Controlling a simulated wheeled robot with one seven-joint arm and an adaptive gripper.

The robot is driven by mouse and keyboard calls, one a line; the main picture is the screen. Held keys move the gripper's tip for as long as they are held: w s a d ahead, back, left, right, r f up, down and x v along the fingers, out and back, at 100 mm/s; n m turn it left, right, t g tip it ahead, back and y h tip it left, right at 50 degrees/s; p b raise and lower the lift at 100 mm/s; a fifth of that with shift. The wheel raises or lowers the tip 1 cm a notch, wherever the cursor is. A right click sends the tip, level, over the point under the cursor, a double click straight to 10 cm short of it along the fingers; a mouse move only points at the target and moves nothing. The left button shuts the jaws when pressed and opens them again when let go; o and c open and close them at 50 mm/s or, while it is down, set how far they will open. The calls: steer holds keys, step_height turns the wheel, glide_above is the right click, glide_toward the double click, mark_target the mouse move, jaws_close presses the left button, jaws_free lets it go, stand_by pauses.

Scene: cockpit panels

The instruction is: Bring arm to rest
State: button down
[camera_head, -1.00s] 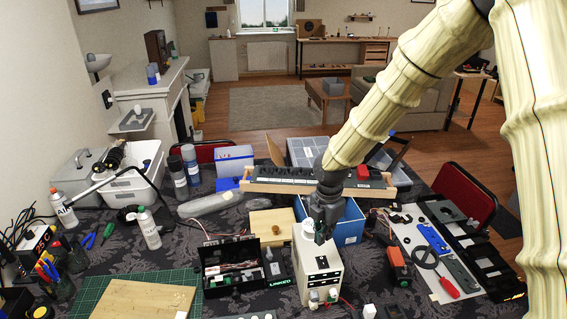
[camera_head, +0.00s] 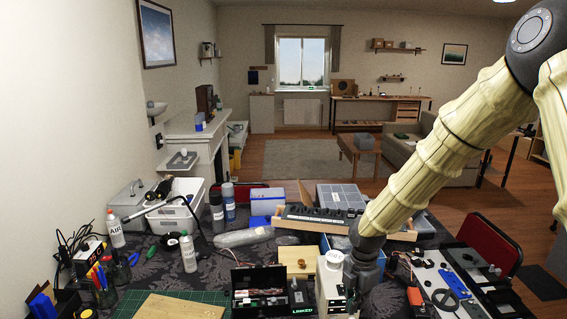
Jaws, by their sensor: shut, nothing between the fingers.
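My arm reaches in from the upper right in a pale ribbed sleeve. My gripper (camera_head: 355,293) points down at the right side of a small cream box (camera_head: 328,290) on the cluttered table. It appears shut, with nothing seen in it. It overlaps the box's right side in the picture, and I cannot tell whether they touch. The fingertips are small and partly dark against the background.
Around the gripper stand a black open case (camera_head: 260,301), a wooden block (camera_head: 297,262), a blue bin (camera_head: 338,243) and a switch panel (camera_head: 318,218) in a wooden frame. A red chair (camera_head: 490,246) is at the right. Open floor (camera_head: 290,185) lies behind the table.

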steer(key=s+a+f+m+y+b, duration=0.1)
steer(key=s+f+m+b, duration=0.1)
steer(key=s+f+m, duration=0.7)
steer(key=s+a+f+m+y+b, duration=0.15)
steer(key=s+f, duration=0.35)
steer(key=f, duration=0.9)
steer(key=s+d+f+m+b, duration=0.1)
steer(key=s+d+f+m, duration=0.1)
steer(key=s+f+m, duration=0.2)
steer(key=s+d+f+m+h, duration=0.1)
steer(key=s+f+m, duration=0.3)
steer(key=s, duration=0.6)
steer(key=s+d+f+m+h+b, duration=0.1)
steer(key=s+d+f+m, duration=0.2)
steer(key=s+m, duration=0.3)
steer(key=shift+s+f+b, duration=0.35)
steer(key=shift+s+f, duration=0.35)
steer(key=shift+f, duration=0.1)
steer(key=shift+h, duration=0.25)
